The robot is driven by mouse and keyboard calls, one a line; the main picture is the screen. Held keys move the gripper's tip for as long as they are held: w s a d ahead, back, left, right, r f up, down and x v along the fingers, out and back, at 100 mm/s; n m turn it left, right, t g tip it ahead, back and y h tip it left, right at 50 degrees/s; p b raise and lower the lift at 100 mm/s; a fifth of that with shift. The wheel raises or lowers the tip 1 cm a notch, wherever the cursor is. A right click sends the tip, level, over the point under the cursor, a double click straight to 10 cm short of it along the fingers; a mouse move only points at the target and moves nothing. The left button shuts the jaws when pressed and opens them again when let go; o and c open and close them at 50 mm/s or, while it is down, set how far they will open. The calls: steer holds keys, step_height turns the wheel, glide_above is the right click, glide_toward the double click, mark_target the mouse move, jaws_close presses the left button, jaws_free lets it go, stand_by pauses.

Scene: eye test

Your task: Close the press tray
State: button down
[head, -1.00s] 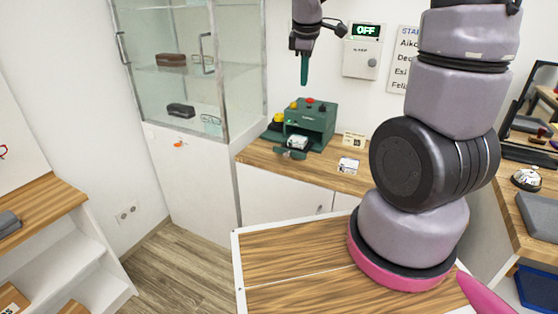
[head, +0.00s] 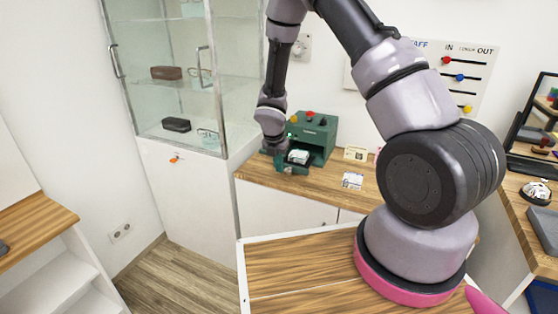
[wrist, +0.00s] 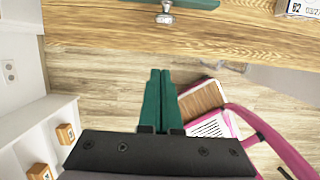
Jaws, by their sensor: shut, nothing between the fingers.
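The green press (head: 315,128) stands on the wooden counter, with a red knob on top. Its tray (head: 296,168) sticks out at the front and bears a small white and dark item (head: 299,157). In the wrist view, a green edge of the tray (wrist: 198,3) with a metal knob (wrist: 165,13) shows at the top. My gripper (head: 279,161) is low at the front left of the press, close to the tray. In the wrist view my gripper (wrist: 160,72) shows its green fingers shut together and empty, with a visible gap between the fingertips and the knob.
A glass cabinet (head: 170,75) stands to the left. The wrist view shows the counter's edge (wrist: 110,45), the floor and a pink-edged item (wrist: 215,125) below.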

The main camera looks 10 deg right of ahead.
mark_target(298, 154)
steer(key=w+d+f, duration=0.1)
steer(key=w+f, duration=0.1)
steer(key=f, duration=0.1)
steer(key=w+d+f, duration=0.1)
steer(key=f, duration=0.1)
steer(key=shift+w+d, duration=0.1)
steer(key=shift+d, duration=0.2)
steer(key=shift+w+d, duration=0.25)
steer(key=shift+w, duration=0.25)
steer(key=w+d, duration=0.2)
steer(key=w, duration=0.1)
steer(key=w+d, duration=0.5)
steer(key=w, duration=0.2)
steer(key=shift+d, duration=0.15)
steer(key=shift+w+d+r, duration=0.1)
steer(key=shift+w+d, duration=0.2)
steer(key=shift+w, duration=0.05)
